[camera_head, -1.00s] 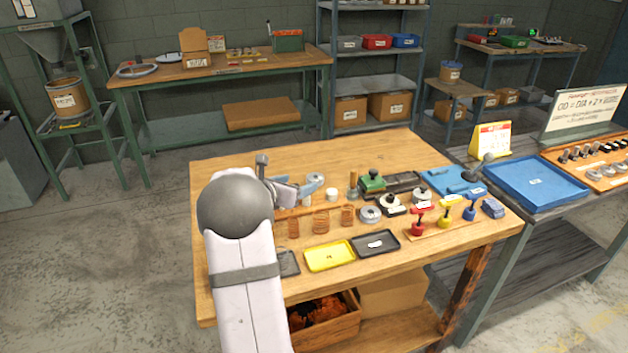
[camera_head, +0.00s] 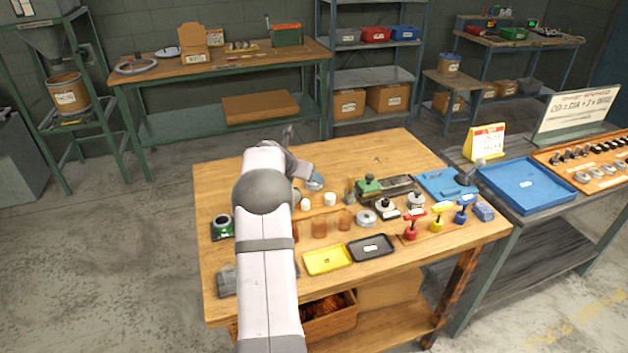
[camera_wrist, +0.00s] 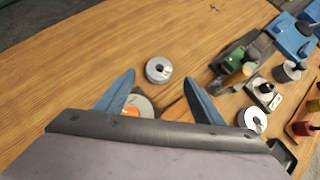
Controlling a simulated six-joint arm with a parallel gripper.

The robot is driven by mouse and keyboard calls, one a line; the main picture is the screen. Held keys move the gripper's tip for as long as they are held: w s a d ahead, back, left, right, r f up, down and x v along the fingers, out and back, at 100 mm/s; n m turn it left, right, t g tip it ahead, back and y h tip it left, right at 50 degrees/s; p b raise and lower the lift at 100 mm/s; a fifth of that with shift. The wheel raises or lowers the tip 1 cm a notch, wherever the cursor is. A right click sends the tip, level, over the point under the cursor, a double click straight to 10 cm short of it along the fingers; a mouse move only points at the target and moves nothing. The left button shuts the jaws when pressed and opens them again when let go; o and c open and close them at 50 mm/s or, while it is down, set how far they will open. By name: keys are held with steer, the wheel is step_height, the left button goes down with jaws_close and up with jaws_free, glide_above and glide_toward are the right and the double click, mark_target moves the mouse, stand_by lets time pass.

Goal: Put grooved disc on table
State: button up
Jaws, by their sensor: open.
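Several grey discs lie on the wooden table (camera_head: 225,180), and I cannot tell which one is grooved. One silver disc (camera_wrist: 158,70) with a central hole lies flat just beyond my open blue fingertips in the wrist view; it appears beside my gripper (camera_head: 312,174) in the head view. My gripper (camera_wrist: 160,78) is open and empty above the table. A second grey disc (camera_wrist: 143,105) with an orange patch is partly hidden behind the gripper body. Another silver disc (camera_head: 366,217) lies nearer the table's front, behind the black tray.
A yellow tray (camera_head: 326,260) and a black tray (camera_head: 371,248) lie at the front. A green-topped tool (camera_head: 368,186) and red, yellow and blue items stand to the right. The table's back left is clear.

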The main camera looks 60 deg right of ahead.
steer(key=shift+d+f, duration=0.1)
steer(key=shift+p+x, duration=1.35)
steer(key=shift+x, duration=2.2)
steer(key=shift+f, duration=0.1)
steer(key=shift+c, duration=0.5)
steer(key=c, duration=1.5)
steer(key=shift+o, duration=0.2)
steer(key=shift+r, duration=0.2)
steer(key=shift+r, duration=0.4)
steer(key=shift+w+a+r+b, duration=0.25)
steer(key=shift+r+b, duration=0.2)
steer(key=shift+r, duration=0.1)
steer(key=shift+w+a+r+b, duration=0.25)
steer(key=shift+r+b, duration=0.15)
steer(key=shift+r, duration=0.15)
steer(key=w+a+b, duration=0.4)
steer(key=w+a, duration=0.7)
steer(key=a, duration=0.1)
steer(key=shift+w+r, duration=0.15)
steer(key=shift+w, duration=0.25)
